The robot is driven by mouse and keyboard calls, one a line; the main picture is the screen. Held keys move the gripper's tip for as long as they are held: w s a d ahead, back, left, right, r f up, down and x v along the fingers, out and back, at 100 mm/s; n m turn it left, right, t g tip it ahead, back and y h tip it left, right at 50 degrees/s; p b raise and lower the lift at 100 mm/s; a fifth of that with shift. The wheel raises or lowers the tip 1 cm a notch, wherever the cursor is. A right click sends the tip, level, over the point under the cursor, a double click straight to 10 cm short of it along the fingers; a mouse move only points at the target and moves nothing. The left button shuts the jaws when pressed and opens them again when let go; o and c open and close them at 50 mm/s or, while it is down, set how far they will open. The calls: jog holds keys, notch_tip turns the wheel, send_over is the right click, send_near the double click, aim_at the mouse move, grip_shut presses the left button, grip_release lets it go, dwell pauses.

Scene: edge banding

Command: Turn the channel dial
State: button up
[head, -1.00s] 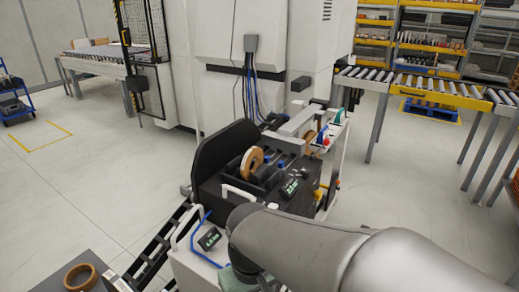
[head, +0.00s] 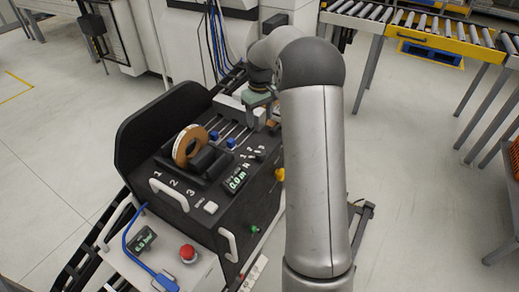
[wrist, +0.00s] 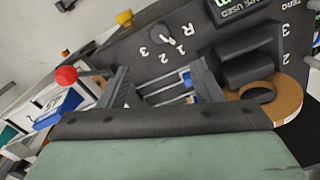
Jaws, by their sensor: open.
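In the wrist view the dial (wrist: 172,42) sits among white marks 1, 2, 3 and R, beyond my fingertips. In the head view the dial (head: 251,156) is tiny, beside the green display, and its exact pointing is too small to tell. My gripper (wrist: 162,82) is open and empty, its two grey fingers apart over the slotted rails, with the dial outside the gap. In the head view my gripper (head: 264,108) is above the machine's back right part, its fingertips mostly hidden.
A brown tape roll (head: 190,146) stands upright in the machine, and blue sliders (head: 231,142) sit near it. A green "0.0 m" display (head: 236,180) and a red button (head: 188,252) lie nearer. A yellow knob (wrist: 124,18) is near the dial.

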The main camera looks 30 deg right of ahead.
aim_at(260, 152)
notch_tip(260, 152, down, 16)
jog(key=shift+r+p, duration=0.15)
jog(key=shift+p, duration=1)
jog(key=c, duration=1)
